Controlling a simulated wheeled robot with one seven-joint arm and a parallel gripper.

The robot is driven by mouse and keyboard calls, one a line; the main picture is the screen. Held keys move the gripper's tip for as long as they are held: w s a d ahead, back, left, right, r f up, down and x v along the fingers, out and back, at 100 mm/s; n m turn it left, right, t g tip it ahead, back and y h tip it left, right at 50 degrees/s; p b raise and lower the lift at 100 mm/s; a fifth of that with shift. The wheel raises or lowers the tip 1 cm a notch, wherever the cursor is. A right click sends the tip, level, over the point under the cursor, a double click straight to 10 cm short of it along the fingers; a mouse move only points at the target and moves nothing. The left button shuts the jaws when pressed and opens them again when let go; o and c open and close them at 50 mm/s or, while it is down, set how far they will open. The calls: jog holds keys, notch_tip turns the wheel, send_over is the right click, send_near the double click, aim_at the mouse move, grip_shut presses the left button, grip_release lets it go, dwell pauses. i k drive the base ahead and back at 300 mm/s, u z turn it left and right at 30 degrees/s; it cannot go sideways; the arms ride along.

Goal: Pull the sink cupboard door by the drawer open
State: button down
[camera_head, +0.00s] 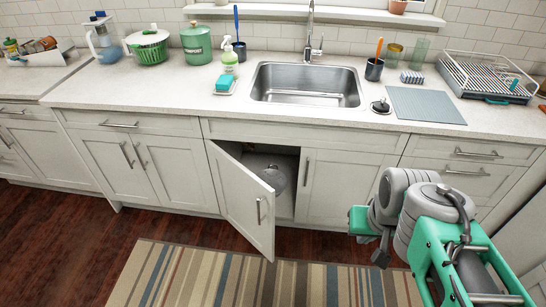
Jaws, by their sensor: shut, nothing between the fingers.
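The sink cupboard is under the sink and has two white doors. Its left door (241,198) stands open, swung out to the left, with a vertical bar handle (259,211) near its free edge. Its right door (340,190) is closed, with a vertical handle (306,173) near its left edge. A drawer (474,153) with a horizontal handle is to the right of that door. My gripper (380,257) is shut and empty, in front of the right door's lower right part. My arm links partly hide it and the cabinet behind.
A grey rounded object (273,178) is inside the open cupboard. A striped rug (250,280) lies on the wood floor in front. The counter (180,93) holds the sink (306,84), a dish rack (487,75) and several kitchen items. Floor is clear at lower left.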

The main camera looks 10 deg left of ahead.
aim_at(247, 202)
jog(key=i, duration=1.15)
jog(key=u, duration=2.35)
